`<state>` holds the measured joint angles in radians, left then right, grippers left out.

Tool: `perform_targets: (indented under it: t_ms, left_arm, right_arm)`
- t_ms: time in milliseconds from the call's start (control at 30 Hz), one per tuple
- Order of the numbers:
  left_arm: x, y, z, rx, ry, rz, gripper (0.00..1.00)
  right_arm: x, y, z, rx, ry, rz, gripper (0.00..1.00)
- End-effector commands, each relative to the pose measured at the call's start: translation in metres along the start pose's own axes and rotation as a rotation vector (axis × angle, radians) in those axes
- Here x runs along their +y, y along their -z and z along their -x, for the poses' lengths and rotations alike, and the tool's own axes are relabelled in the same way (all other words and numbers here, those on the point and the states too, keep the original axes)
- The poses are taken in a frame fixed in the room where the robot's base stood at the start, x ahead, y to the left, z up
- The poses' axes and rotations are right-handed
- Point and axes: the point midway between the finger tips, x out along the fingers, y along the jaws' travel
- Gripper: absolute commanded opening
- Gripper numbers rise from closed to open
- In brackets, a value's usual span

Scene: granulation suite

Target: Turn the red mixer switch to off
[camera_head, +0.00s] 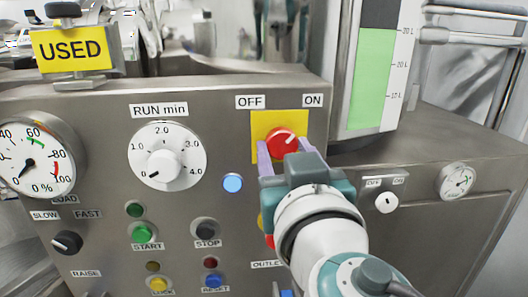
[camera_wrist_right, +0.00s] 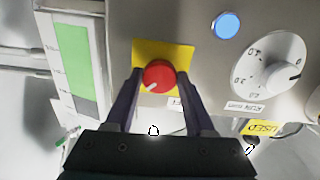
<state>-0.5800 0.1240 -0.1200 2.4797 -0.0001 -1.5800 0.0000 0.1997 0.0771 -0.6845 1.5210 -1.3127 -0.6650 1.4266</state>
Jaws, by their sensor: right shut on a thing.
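The red mixer switch (camera_head: 283,141) is a round knob on a yellow plate (camera_head: 262,122) on the steel panel. The OFF label (camera_head: 249,102) is above its left and the ON label (camera_head: 312,101) above its right. The knob's white mark points up and right, towards ON. My right gripper (camera_head: 284,148) is shut on the knob, one finger on each side. In the right wrist view, which is roughly upside down, the red switch (camera_wrist_right: 159,75) sits between the fingertips (camera_wrist_right: 159,77), its mark towards the lower left. My left gripper is not in view.
Left of the switch are a blue lamp (camera_head: 232,183) and the RUN min dial (camera_head: 166,156). Start and stop buttons (camera_head: 142,234) are below. A yellow USED sign (camera_head: 72,48) stands at upper left. A level gauge (camera_head: 371,78) rises close to the right.

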Motion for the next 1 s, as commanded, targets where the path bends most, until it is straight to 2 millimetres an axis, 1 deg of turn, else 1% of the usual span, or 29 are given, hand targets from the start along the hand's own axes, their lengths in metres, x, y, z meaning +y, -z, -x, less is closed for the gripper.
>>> perform_targets:
  t_ms: [167, 500, 1000]
  left_arm:
    - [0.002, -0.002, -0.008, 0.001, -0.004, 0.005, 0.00]
    - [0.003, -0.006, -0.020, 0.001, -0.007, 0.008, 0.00]
    - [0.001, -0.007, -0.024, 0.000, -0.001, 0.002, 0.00]
  right_arm:
    - [0.000, -0.002, 0.000, 0.002, -0.001, 0.099, 0.00]
    - [0.001, -0.001, 0.000, 0.001, -0.001, 0.404, 0.00]
    - [0.002, 0.001, 0.000, -0.001, -0.001, 0.881, 0.00]
